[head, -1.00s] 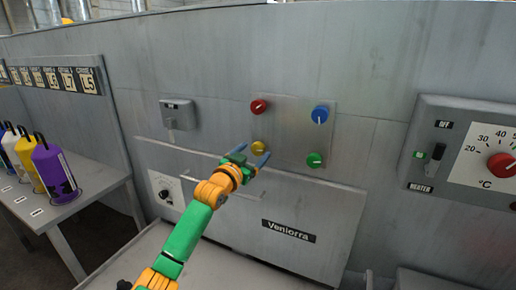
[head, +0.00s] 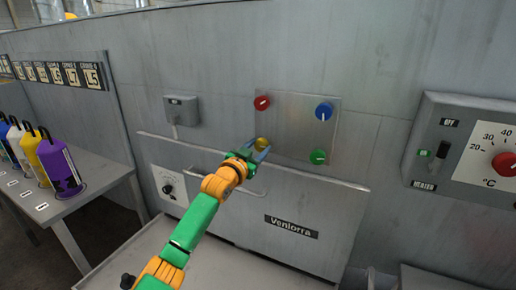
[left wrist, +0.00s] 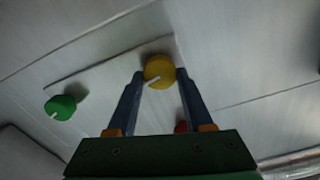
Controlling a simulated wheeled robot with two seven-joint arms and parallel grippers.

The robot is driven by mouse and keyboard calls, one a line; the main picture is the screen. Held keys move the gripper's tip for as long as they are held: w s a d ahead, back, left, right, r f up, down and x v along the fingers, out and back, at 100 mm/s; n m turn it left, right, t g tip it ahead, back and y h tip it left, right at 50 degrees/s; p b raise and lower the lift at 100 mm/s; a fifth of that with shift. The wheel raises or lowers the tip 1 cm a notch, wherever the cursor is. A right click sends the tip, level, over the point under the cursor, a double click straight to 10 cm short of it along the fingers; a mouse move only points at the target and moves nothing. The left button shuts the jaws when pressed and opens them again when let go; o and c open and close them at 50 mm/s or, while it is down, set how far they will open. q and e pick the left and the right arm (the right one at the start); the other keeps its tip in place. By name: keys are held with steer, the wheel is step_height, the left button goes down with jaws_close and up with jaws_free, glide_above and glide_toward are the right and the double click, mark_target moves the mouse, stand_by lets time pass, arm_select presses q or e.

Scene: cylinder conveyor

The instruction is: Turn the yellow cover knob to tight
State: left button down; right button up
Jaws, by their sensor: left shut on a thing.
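The yellow cover knob (head: 262,143) sits at the lower left of a metal plate (head: 295,115) on the grey machine wall. My left gripper (head: 259,150) reaches it from below, with its blue fingers on either side. In the left wrist view the yellow knob (left wrist: 159,71) is between the tips of the left gripper (left wrist: 160,80), which is shut on it. A white pointer mark on the knob shows there, slanting down to the left. My right gripper is not in view.
A red knob (head: 262,103), a blue knob (head: 324,111) and a green knob (head: 318,157) share the plate. A cover panel (head: 330,225) with a handle lies below. A heater panel (head: 470,145) is at the right. A table (head: 95,190) with coloured bottles stands at the left.

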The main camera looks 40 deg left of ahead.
arm_select(q)
steer(key=m+p, duration=0.1)
steer(key=m, duration=0.3)
steer(key=shift+m, duration=0.3)
steer(key=m+p, duration=0.1)
steer(key=m, duration=0.3)
steer(key=shift+d+p, duration=0.1)
steer(key=shift+p, duration=0.25)
steer(key=m, duration=0.5)
steer(key=shift+f+p, duration=0.1)
steer(key=shift+p, duration=0.3)
steer(key=shift+m+p, duration=0.3)
steer(key=shift+m, duration=2)
steer(key=shift+c, duration=1.5)
jaws_free()
steer(key=shift+f, duration=0.1)
